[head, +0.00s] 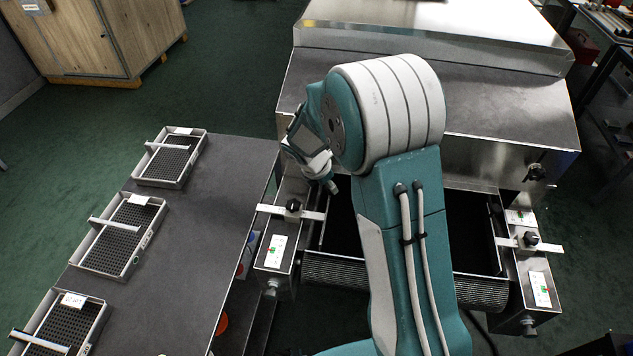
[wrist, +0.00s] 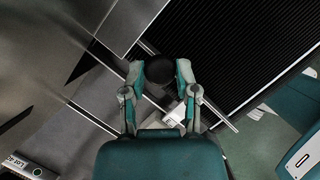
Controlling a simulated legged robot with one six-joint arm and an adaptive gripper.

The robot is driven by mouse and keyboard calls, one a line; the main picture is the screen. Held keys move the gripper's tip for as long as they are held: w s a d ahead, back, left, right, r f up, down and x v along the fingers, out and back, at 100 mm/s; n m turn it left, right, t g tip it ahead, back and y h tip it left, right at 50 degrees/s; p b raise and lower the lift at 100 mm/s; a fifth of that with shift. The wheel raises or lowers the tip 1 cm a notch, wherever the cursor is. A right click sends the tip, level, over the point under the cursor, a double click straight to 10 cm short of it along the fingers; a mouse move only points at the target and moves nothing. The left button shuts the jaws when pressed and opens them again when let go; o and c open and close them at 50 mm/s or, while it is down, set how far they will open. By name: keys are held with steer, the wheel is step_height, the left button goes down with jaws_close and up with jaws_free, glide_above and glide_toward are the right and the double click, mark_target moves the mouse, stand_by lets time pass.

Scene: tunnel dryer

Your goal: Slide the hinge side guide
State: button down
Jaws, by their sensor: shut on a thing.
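My gripper (head: 333,187) reaches down at the far end of this rail. In the wrist view my gripper (wrist: 158,78) has its two fingers either side of a round black knob (wrist: 157,69), shut on it. The knob sits over the thin metal rail (wrist: 222,118). No mark shows which guide is the hinge side.
The dryer body (head: 500,110) stands behind the belt (head: 478,292). A dark side table (head: 205,215) holds mesh trays (head: 122,233) at the left. My arm hides the middle of the belt.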

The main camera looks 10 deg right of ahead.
steer(key=shift+c, duration=2)
jaws_free()
steer(key=shift+w+f, duration=0.1)
steer(key=shift+a, duration=0.1)
steer(key=v, duration=1.2)
